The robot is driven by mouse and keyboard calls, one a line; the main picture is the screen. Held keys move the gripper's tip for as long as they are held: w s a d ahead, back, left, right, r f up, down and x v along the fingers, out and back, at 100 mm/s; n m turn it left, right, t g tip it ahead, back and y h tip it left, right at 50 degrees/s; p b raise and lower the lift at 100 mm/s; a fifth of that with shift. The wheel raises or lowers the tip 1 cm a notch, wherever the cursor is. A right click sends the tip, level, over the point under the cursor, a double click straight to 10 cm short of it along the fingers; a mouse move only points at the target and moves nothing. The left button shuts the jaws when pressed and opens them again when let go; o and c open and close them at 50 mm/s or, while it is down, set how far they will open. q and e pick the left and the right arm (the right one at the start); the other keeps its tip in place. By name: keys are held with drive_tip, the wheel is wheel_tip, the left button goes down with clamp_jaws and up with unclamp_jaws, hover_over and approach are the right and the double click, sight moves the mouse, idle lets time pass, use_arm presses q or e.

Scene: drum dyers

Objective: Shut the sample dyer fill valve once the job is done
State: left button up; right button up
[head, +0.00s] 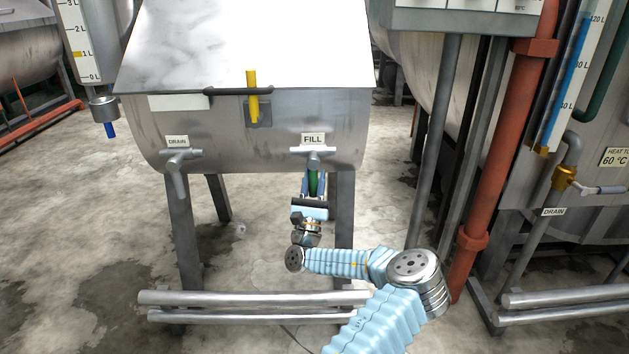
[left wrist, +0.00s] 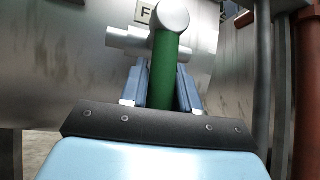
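The sample dyer (head: 250,125) is a grey metal drum with a pale slanted lid. Its fill valve (head: 314,152) sits under the FILL label at the front right, with a green lever (head: 313,180) hanging straight down. My left gripper (head: 313,194) reaches up to this lever from below. In the left wrist view, the lever (left wrist: 164,70) stands between the two blue fingers of the gripper (left wrist: 163,85), which sit close against both its sides. My right gripper is not in view.
A grey drain valve (head: 179,165) is at the drum's left. A yellow handle (head: 252,90) is on the lid's front. Drum legs and horizontal pipes (head: 240,298) stand below. A red pipe (head: 505,130) and a larger machine are to the right. Bare floor lies left.

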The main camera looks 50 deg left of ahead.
use_arm(q)
drive_tip(key=o, duration=0.3)
drive_tip(key=shift+o, duration=0.2)
drive_tip(key=shift+f, duration=0.1)
drive_tip(key=b+v, duration=0.2)
drive_tip(key=v, duration=1.1)
drive_tip(key=shift+s+d+f, duration=0.2)
drive_tip(key=shift+f, duration=0.05)
